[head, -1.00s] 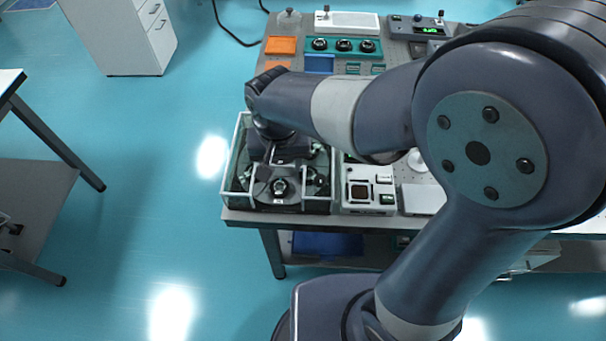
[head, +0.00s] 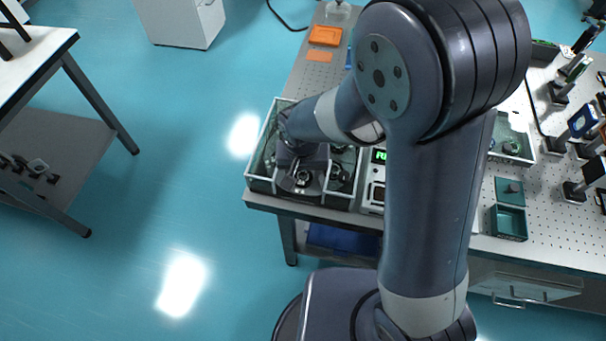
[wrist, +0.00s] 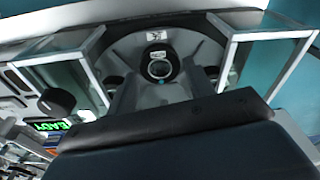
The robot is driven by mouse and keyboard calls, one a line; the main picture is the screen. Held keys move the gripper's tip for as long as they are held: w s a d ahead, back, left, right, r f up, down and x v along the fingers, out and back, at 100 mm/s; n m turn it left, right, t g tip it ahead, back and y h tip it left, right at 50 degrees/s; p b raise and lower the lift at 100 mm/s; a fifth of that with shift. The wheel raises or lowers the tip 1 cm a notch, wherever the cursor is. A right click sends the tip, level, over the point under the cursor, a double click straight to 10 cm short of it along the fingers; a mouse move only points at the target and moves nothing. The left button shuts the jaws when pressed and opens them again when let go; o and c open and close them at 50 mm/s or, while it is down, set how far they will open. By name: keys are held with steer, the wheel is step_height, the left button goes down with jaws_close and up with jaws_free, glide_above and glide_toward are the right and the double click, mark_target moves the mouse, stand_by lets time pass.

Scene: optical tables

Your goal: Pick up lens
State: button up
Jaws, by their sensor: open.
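The lens (wrist: 159,69) is a small round glass in a black mount, upright inside a clear-walled enclosure (wrist: 265,36). In the head view the black mounted piece (head: 303,179) shows at the front of the enclosure (head: 262,183), just in front of my gripper (head: 297,164). In the wrist view my gripper (wrist: 162,88) is open, with a grey finger on either side just below the lens. The fingers look empty. I cannot tell whether they touch the mount. In the head view my arm and wrist hide the back of the enclosure and the fingertips.
Pale-edged clear walls stand close on both sides of my gripper. An instrument with a green display (head: 379,156) stands right of the enclosure. Orange trays (head: 325,36) lie behind it. A teal box (head: 509,222) and several optical mounts stand farther right on the table.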

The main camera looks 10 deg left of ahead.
steer(key=shift+w+f, duration=0.1)
steer(key=shift+f, duration=0.75)
steer(key=shift+c, duration=0.5)
steer(key=c, duration=0.5)
steer(key=shift+c, duration=0.2)
